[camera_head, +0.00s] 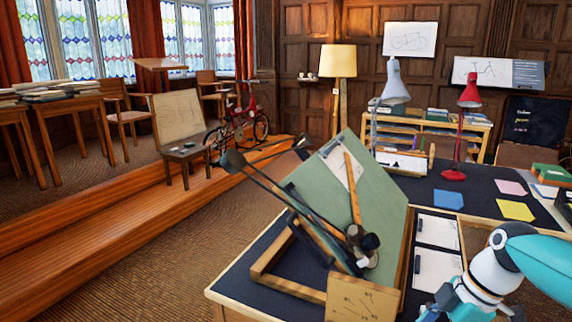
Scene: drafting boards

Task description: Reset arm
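My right arm, white and teal, comes in at the lower right, in front of the desk. Its lower end, with light blue parts, runs to the bottom edge of the picture. The fingertips of my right gripper cannot be made out there, so its opening and contents do not show. My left arm and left gripper are not in the picture.
A tilted green drafting board (378,208) with a jointed drafting arm stands on the desk. Behind are a red lamp (470,95), a grey lamp (393,82) and colored sheets, including a yellow one (515,210). Wooden steps (120,238) and carpet lie left.

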